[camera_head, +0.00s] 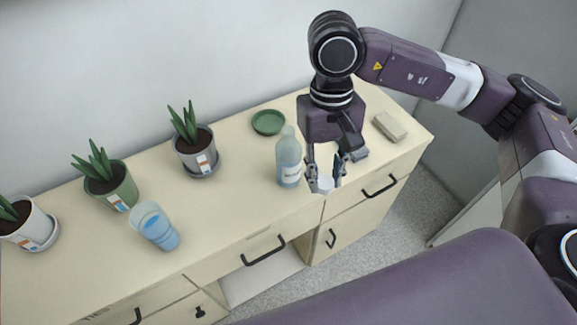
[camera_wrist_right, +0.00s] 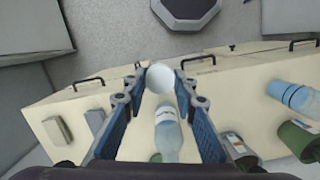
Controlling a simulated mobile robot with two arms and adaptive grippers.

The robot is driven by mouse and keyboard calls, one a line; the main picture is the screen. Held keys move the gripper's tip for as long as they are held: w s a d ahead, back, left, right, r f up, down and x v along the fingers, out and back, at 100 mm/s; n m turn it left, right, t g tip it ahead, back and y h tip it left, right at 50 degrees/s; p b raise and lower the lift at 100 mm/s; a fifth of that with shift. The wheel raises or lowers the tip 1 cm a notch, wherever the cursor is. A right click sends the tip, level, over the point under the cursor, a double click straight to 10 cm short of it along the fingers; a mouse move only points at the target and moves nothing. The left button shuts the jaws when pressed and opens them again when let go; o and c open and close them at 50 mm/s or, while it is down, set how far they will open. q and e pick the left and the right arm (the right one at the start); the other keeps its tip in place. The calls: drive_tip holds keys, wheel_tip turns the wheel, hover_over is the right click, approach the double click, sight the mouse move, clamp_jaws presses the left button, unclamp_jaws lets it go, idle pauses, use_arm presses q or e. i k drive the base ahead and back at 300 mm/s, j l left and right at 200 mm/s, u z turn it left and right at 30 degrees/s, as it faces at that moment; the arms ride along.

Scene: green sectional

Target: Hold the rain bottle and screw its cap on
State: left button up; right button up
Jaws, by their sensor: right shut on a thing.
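The rain bottle (camera_head: 289,165), pale blue and translucent with a small label, stands upright on the cabinet top, just left of my right gripper. Its narrow neck points up and no cap is visible on it. My right gripper (camera_head: 326,182) points down near the cabinet's front edge, shut on a round white cap (camera_head: 326,184). In the right wrist view the cap (camera_wrist_right: 160,80) sits between the fingertips (camera_wrist_right: 161,78), and the bottle (camera_wrist_right: 168,135) shows between the fingers, apart from the cap. My left gripper is not in view.
A blue tumbler (camera_head: 155,228) and potted plants (camera_head: 196,150) stand to the left on the cabinet top (camera_head: 235,205). A green dish (camera_head: 267,122) lies behind the bottle, and a beige block (camera_head: 390,127) lies to the right. Free room lies between tumbler and bottle.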

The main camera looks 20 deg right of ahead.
sight(287, 150)
drive_tip(key=l+u, duration=0.2)
drive_tip(key=l, duration=0.45)
drive_tip(key=k+l+u, duration=0.15)
drive_tip(key=l, duration=0.55)
drive_tip(key=i, duration=0.05)
